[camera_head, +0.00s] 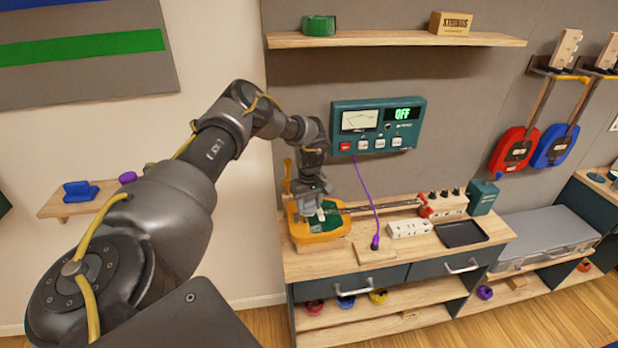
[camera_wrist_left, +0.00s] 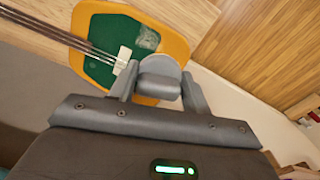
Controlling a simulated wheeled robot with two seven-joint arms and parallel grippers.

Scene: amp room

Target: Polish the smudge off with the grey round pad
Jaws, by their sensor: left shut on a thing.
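The guitar (camera_head: 301,230) lies on the workbench, with an orange rim and green top; its body also shows in the left wrist view (camera_wrist_left: 94,25). The smudge (camera_wrist_left: 147,38) is a pale greyish patch on the green top, near the rim. My left gripper (camera_head: 319,207) is over the guitar body, and its fingers (camera_wrist_left: 158,88) are shut on the grey round pad (camera_wrist_left: 162,66). The pad is beside the smudge in the left wrist view, close to a white block on the strings. I cannot tell if the pad touches the guitar. My right gripper is not in view.
On the workbench (camera_head: 440,262) are a wooden block with a purple cable (camera_head: 375,242), a white power strip (camera_head: 408,228) and a black tray (camera_head: 462,234). A teal meter panel reading OFF (camera_head: 378,127) hangs behind, below a wall shelf (camera_head: 390,40).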

